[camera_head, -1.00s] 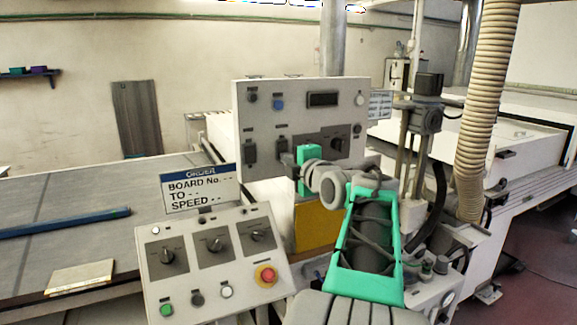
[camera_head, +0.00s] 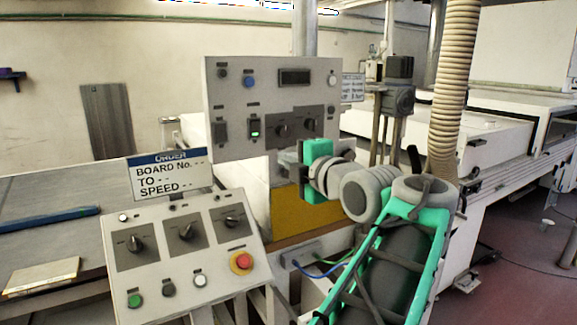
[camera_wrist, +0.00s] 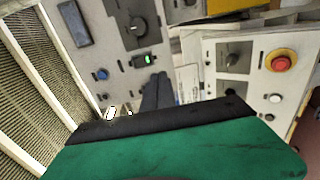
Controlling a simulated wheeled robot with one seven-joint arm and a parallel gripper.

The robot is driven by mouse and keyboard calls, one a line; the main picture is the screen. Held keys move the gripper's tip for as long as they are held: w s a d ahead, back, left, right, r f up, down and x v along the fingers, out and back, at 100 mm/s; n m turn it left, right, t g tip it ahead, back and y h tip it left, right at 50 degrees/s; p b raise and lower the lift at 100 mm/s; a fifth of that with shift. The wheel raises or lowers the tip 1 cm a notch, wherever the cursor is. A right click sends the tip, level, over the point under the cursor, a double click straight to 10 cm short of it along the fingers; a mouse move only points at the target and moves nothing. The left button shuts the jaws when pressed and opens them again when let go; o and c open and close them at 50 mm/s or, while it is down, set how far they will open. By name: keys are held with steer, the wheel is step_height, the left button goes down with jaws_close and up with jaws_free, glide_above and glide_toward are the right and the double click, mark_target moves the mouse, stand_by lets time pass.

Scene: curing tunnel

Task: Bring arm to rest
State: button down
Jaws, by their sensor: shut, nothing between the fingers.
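My gripper (camera_head: 284,158) is in front of the lower part of the upright grey control panel (camera_head: 270,102) in the head view. Its fingers are dim against the panel there, and a green piece of the wrist partly hides them. In the wrist view the dark fingers of my gripper (camera_wrist: 155,90) are together and empty, close below a green-lit switch (camera_wrist: 147,59). The same lit switch (camera_head: 255,126) shows clear of the gripper in the head view. My arm is bent and reaches up from the lower right.
A sloped console (camera_head: 185,255) with knobs and a red stop button (camera_head: 241,262) stands at lower left. An order sign (camera_head: 170,178) stands behind it. Open floor (camera_head: 535,270) shows at far right.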

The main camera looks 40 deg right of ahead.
stand_by(0.4)
steer(key=w+a+f+m+g+y+p, duration=0.1)
steer(key=w+a+f+m+g+y, duration=0.2)
steer(key=a+f, duration=0.6)
steer(key=w+a+f+m+g+y+p, duration=0.1)
steer(key=w+a+f+m+g, duration=0.25)
steer(key=a+f, duration=0.55)
steer(key=s+a+f+m+g, duration=0.3)
steer(key=s+a+f+m, duration=0.1)
steer(key=s+a+f, duration=0.2)
steer(key=s+a+f+m+g, duration=0.3)
steer(key=s+a+f, duration=0.3)
steer(key=f, duration=0.5)
steer(key=shift+s+a+f+m+g+y, duration=0.15)
steer(key=shift+s+a+m+g+y, duration=0.3)
steer(key=shift+a, duration=0.45)
steer(key=shift+w, duration=0.15)
